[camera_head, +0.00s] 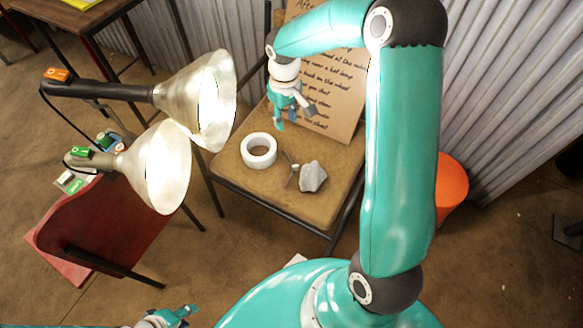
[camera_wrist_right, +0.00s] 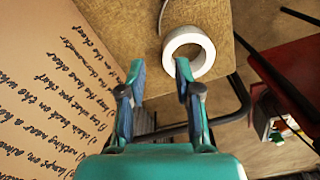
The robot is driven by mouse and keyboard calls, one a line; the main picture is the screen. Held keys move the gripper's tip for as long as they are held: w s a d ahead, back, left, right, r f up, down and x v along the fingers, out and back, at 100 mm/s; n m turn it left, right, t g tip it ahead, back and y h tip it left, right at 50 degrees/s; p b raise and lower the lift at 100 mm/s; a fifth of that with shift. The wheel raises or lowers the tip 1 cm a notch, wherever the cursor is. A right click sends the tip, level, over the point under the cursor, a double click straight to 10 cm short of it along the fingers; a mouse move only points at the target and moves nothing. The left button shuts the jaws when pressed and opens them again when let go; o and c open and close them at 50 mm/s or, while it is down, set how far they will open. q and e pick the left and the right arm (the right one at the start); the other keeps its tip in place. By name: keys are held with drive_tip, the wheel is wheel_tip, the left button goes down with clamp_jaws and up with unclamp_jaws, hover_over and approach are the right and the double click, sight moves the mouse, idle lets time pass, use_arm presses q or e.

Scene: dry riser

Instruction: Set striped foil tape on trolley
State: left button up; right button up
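A white ring-shaped roll (camera_head: 256,163) lies flat on a brown chair seat (camera_head: 310,208); I see no stripes on it. It also shows in the right wrist view (camera_wrist_right: 186,34), just beyond the fingertips and slightly to the right. My right gripper (camera_head: 296,117) hangs above the back part of the seat, apart from the roll. Its two fingers (camera_wrist_right: 158,72) are spread with nothing between them. My left gripper (camera_head: 183,313) is low at the bottom left edge, far from the seat; its opening is unclear. I cannot make out a trolley or a clearly striped tape.
A grey lump (camera_head: 313,177) and a small thin pronged item (camera_head: 292,170) lie beside the roll. A handwritten cardboard sign (camera_head: 345,95) leans at the seat's back. Two lit lamps (camera_head: 160,165) stand left, over a red chair (camera_head: 95,225). An orange bucket (camera_head: 451,185) stands right.

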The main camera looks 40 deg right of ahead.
drive_tip(key=b, duration=0.3)
hover_over(286, 158)
wheel_tip(286, 158, down, 11)
drive_tip(key=shift+s+f, duration=0.15)
drive_tip(key=shift+f, duration=0.05)
drive_tip(key=shift+f+b, duration=0.55)
drive_tip(key=shift+f, duration=2.1)
clamp_jaws()
drive_tip(key=shift+r, duration=0.1)
